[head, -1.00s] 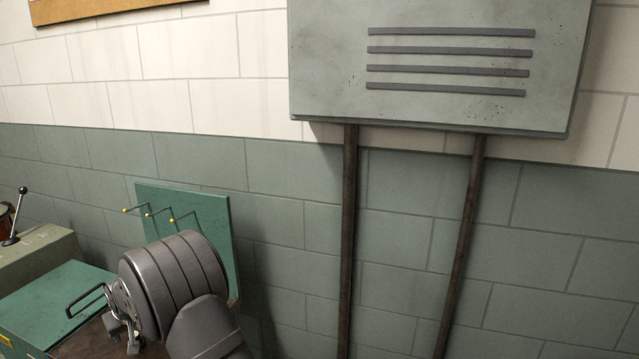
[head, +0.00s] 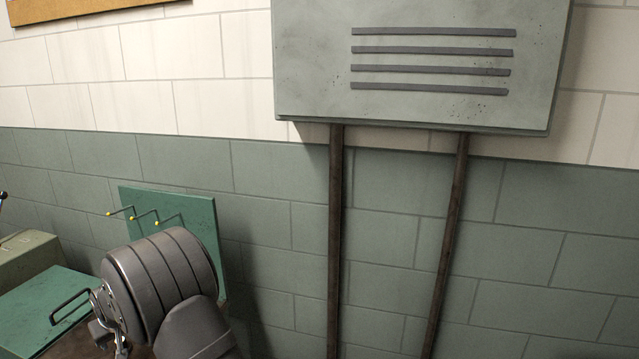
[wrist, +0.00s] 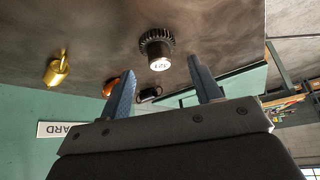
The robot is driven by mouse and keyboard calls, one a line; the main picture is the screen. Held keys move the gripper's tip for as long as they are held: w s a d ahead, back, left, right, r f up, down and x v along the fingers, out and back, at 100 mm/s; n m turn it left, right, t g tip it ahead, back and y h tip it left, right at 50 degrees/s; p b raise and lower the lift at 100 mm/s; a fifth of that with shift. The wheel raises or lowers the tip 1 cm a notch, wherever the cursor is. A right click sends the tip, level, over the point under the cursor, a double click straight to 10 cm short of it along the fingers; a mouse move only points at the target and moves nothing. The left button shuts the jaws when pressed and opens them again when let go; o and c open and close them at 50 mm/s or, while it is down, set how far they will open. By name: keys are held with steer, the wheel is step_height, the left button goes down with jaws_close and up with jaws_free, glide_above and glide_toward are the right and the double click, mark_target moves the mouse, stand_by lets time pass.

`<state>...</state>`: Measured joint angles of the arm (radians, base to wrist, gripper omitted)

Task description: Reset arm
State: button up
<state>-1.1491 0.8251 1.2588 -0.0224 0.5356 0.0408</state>
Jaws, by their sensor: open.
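My gripper (wrist: 160,74) shows in the wrist view with its two blue fingers spread and nothing between them. A dark toothed knob or gear with a pale labelled face (wrist: 157,50) stands on the brown worn surface (wrist: 210,25) beyond the fingertips. A brass piece (wrist: 57,70) is to the left. A small orange piece (wrist: 110,87) and a black piece (wrist: 149,95) show near the fingers. A white sign (wrist: 66,129) reads upside down and is partly hidden by my gripper. In the head view my grey arm shows at the lower left; its fingers cannot be made out there.
In the head view a green panel with yellow-tipped hooks (head: 200,215) stands behind my arm. A green top with a dark handle (head: 35,325) and a drab box (head: 25,262) are at the left. A grey louvred wall cabinet (head: 420,105) has two pipes (head: 335,240) below it.

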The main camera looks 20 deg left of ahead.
steer(key=v, duration=0.9)
steer(key=x, duration=1.2)
steer(key=shift+a+f, duration=0.1)
steer(key=shift+f, duration=0.1)
step_height(320, 180, up, 4)
steer(key=shift+f, duration=0.1)
steer(key=w+d+r, duration=0.7)
steer(key=d, duration=0.4)
steer(key=w+d+f+m+t+h, duration=0.1)
steer(key=w+d+f+m, duration=0.1)
steer(key=w+d, duration=0.75)
steer(key=w+d+f+m+t, duration=0.1)
steer(key=w+d+f+m, duration=0.1)
steer(key=w+d, duration=0.7)
steer(key=shift+w+d+f+m+t+h, duration=0.2)
steer(key=shift+w+d+f+m+h, duration=0.55)
steer(key=shift+d, duration=3.8)
steer(key=shift+w+d+f+m+t+h, duration=0.15)
steer(key=shift+w+d+f+m, duration=1.05)
steer(key=shift+d, duration=3.35)
steer(key=shift+w+d+f+m+t+h, duration=0.5)
steer(key=shift+w+d, duration=1)
steer(key=shift+d, duration=3.1)
steer(key=shift+r+g, duration=0.25)
steer(key=shift+r, duration=0.05)
